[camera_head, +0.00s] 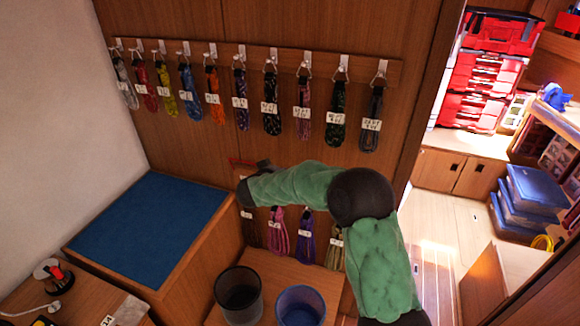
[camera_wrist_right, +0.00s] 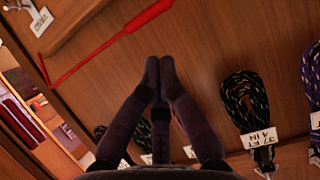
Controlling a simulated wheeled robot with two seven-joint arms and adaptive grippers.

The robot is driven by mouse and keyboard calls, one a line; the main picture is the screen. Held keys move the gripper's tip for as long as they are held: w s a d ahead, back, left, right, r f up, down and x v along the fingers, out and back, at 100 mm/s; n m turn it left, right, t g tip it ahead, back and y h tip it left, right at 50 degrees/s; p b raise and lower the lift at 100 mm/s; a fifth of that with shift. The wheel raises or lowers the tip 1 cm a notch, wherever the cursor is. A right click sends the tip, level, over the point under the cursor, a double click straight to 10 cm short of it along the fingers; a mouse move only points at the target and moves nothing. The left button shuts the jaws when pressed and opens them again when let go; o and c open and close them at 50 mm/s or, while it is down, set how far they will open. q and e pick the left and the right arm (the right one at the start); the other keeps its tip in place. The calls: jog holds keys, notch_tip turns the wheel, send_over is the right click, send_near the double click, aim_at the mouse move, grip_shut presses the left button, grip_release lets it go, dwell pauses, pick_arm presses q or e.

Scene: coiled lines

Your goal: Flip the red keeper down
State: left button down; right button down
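The red keeper (camera_wrist_right: 110,42) is a long thin red strip against the wood wall, running diagonally across the upper part of the wrist view and wider at its upper right end. In the head view, the arm hides most of this gripper. My left gripper is not in view.
An upper hook rail (camera_head: 255,57) holds several coiled lines with tags. More coils, including a pink one (camera_head: 278,235), hang below my right arm. A black bin (camera_head: 238,297) and a blue bin (camera_head: 300,306) stand below. A blue-topped box (camera_head: 150,228) is at left.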

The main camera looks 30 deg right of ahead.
jog(key=b+x, duration=0.1)
jog(key=x, duration=0.9)
jog(key=shift+a+b, duration=0.15)
jog(key=shift+b, duration=0.15)
